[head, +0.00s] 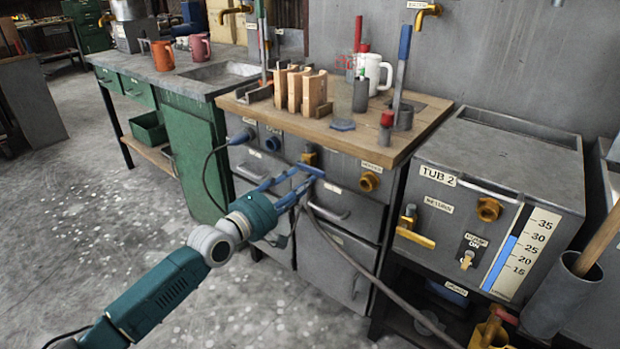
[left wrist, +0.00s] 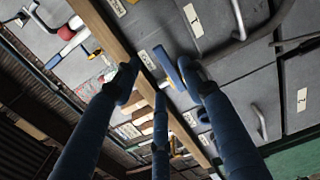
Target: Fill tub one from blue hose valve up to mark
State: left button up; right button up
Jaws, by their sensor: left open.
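A blue valve lever (head: 312,169) sits on a brass fitting (head: 309,158) on the grey cabinet front, below the wooden worktop. A grey hose (head: 345,255) runs from near there down to the right. My left gripper (head: 291,184) is open, its blue fingers at the lever. In the left wrist view the lever (left wrist: 168,68) shows between the spread fingertips; I cannot tell whether they touch it. A tub labelled TUB 2 (head: 520,160) stands at right, with a gauge (head: 520,255) marked 15 to 35 and a blue bar reaching about 30. I see no tub labelled one. My right gripper is out of view.
The wooden worktop (head: 330,135) holds wooden blocks (head: 300,90), a white mug (head: 372,72) and upright tools. A brass valve (head: 370,181) is right of the lever. A brass tap (head: 415,238) fronts the tub. The floor (head: 110,230) at left is clear.

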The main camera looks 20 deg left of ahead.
aim_at(316, 172)
pick_arm(q)
jog(key=b+x, duration=0.1)
jog(key=x, duration=0.3)
jog(key=shift+w+f, duration=0.15)
jog(key=shift+w, duration=0.1)
jog(key=shift+w+d, duration=0.25)
jog(key=shift+w, duration=0.4)
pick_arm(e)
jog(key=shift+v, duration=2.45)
pick_arm(q)
jog(key=shift+c, duration=0.5)
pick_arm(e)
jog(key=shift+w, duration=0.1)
pick_arm(q)
grip_shut()
